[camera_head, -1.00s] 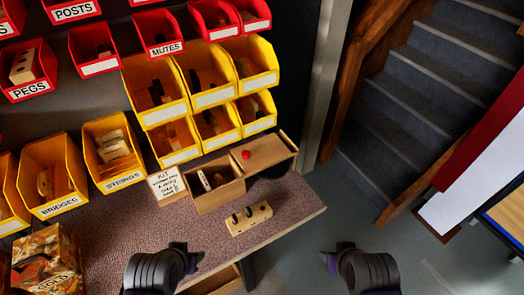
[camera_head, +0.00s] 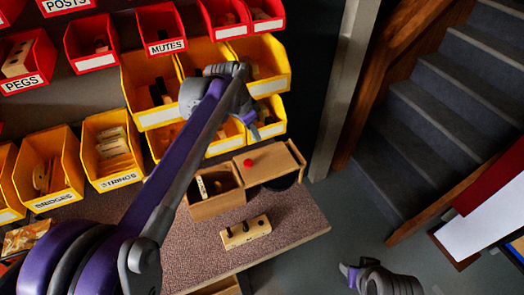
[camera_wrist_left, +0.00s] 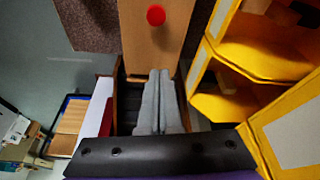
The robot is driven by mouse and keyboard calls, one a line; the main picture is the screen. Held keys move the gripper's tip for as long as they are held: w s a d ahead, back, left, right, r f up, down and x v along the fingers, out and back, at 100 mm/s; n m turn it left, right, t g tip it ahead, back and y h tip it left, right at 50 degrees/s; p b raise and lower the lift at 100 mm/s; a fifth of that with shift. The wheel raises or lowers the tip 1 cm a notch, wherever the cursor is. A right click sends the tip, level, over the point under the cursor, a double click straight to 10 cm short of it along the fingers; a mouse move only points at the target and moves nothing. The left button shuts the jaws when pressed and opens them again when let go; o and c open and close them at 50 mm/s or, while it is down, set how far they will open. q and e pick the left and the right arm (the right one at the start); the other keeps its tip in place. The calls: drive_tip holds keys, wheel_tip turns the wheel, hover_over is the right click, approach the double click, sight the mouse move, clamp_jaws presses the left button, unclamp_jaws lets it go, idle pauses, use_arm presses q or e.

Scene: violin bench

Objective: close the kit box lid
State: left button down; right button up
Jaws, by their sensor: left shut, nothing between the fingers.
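The wooden kit box (camera_head: 216,206) stands at the back of the bench. Its left part is open and shows small items inside. Its lid (camera_head: 280,168), with a red knob (camera_head: 249,162), is slid to the right and sticks out past the box. My left gripper (camera_head: 255,135) is shut and empty above and behind the lid, near the yellow bins. In the left wrist view, the shut fingers (camera_wrist_left: 161,85) point toward the lid (camera_wrist_left: 140,45) with its red knob (camera_wrist_left: 156,15). I cannot tell whether they touch it. My right gripper (camera_head: 347,270) is low at the right, away from the box.
Yellow bins (camera_head: 255,55) and red bins (camera_head: 162,30) rise behind the box. A wooden block (camera_head: 245,232) with dark pieces lies on the bench (camera_head: 190,255) in front of it. Stairs (camera_head: 430,120) are at the right. My left arm covers part of the bench.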

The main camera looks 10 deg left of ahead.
use_arm(q)
approach(257, 162)
drive_tip(key=w+d+f, duration=0.4)
drive_tip(key=shift+w+f, duration=0.15)
drive_tip(key=shift+f, duration=0.15)
drive_tip(key=shift+s+a+f, duration=0.2)
drive_tip(key=shift+f, duration=0.05)
drive_tip(key=shift+s+a, duration=1.15)
drive_tip(key=shift+s, duration=0.05)
drive_tip(key=shift+a, duration=0.1)
drive_tip(key=s+a, duration=1)
drive_tip(key=a, duration=0.5)
drive_tip(key=shift+s+a, duration=0.4)
